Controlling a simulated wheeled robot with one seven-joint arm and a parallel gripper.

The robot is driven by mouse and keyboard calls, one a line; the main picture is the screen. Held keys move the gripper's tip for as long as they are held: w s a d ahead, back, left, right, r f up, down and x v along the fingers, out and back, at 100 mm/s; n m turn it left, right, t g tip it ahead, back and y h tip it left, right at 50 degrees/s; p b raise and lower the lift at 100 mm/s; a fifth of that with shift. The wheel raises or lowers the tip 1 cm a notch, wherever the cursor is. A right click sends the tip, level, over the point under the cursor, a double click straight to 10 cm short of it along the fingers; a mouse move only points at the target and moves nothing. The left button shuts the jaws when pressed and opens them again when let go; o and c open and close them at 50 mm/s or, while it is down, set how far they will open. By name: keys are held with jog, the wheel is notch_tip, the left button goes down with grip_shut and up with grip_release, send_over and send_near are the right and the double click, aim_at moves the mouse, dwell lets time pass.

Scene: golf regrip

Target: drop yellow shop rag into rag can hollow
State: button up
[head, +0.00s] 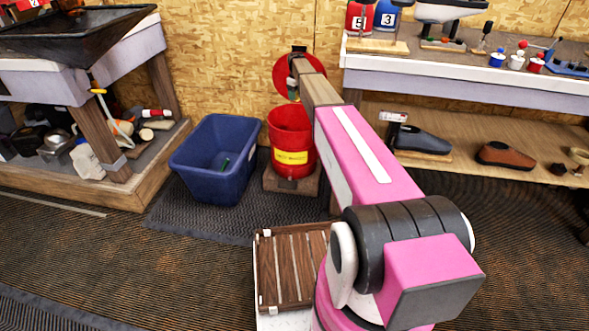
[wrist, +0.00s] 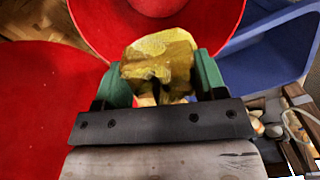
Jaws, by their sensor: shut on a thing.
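The yellow shop rag (wrist: 178,50) is crumpled between the green fingers of my gripper (wrist: 154,76), which is shut on it. In the wrist view the rag shows against the red rag can (wrist: 92,22), over the near part of its open hollow. In the head view the rag can (head: 290,130) stands against the wall with a yellow label, and its red round lid (head: 314,62) is raised behind it. My arm reaches out to the lid area there. The rag is not visible in the head view, where my arm covers most of the gripper.
A blue bin (head: 213,165) stands just left of the can and also shows in the wrist view (wrist: 270,50). A workbench (head: 470,83) with a lower shelf is on the right, and another bench (head: 110,150) is on the left. A red surface (wrist: 45,110), probably the lid, fills the wrist view's left.

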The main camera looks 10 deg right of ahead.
jog(key=w+f+n, duration=0.1)
jog(key=w+f, duration=0.2)
jog(key=f, duration=1)
jog(key=shift+w+n, duration=0.35)
jog(key=shift+n, duration=0.05)
jog(key=o, duration=1)
jog(key=shift+o, duration=0.2)
jog(key=shift+r, duration=0.1)
notch_tip(320, 180, up, 10)
jog(key=shift+r, duration=0.25)
jog(key=shift+s, duration=0.1)
